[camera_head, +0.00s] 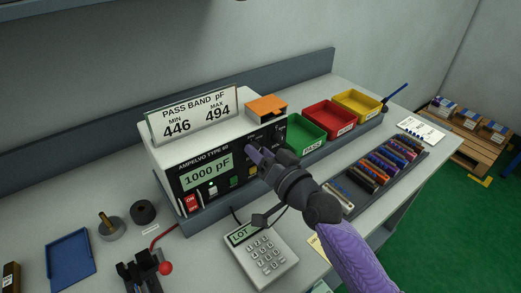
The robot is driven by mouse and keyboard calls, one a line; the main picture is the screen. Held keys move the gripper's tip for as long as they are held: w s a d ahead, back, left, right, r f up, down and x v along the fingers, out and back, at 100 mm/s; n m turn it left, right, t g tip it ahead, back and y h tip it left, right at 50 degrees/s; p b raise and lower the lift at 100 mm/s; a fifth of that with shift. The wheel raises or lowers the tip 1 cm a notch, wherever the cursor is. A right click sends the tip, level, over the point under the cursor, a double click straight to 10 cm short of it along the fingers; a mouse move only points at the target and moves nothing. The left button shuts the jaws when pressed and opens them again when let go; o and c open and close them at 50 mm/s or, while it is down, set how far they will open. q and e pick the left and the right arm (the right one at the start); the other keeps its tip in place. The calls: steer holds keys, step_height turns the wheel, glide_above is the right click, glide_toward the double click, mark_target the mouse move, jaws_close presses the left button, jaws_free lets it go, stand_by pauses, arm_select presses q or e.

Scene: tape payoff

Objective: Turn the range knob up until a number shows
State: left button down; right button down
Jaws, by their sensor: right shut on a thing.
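The meter (205,165), a white box with a black front marked AMPELVO TYPE III, stands on the bench. Its green display (207,171) reads "1000 pF". My right gripper (258,157) reaches in from the lower right to the right part of the meter's front. Its purple fingers are shut at the range knob, which they and the dark wrist mostly hide. I cannot make out the knob's pointer or marks. My left gripper is not in view.
A "PASS BAND pF" sign (197,113) reading 446 and 494 stands on the meter. A keypad (262,255) and a component rack (385,170) lie in front. A red-knobbed lever (165,268) is at front left.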

steer(key=m, duration=0.4)
steer(key=shift+m+p, duration=0.35)
steer(key=shift+m, duration=0.05)
stand_by(0.4)
steer(key=shift+c, duration=1.4)
jaws_free()
steer(key=shift+d, duration=0.1)
steer(key=p+v, duration=0.1)
steer(key=v, duration=0.9)
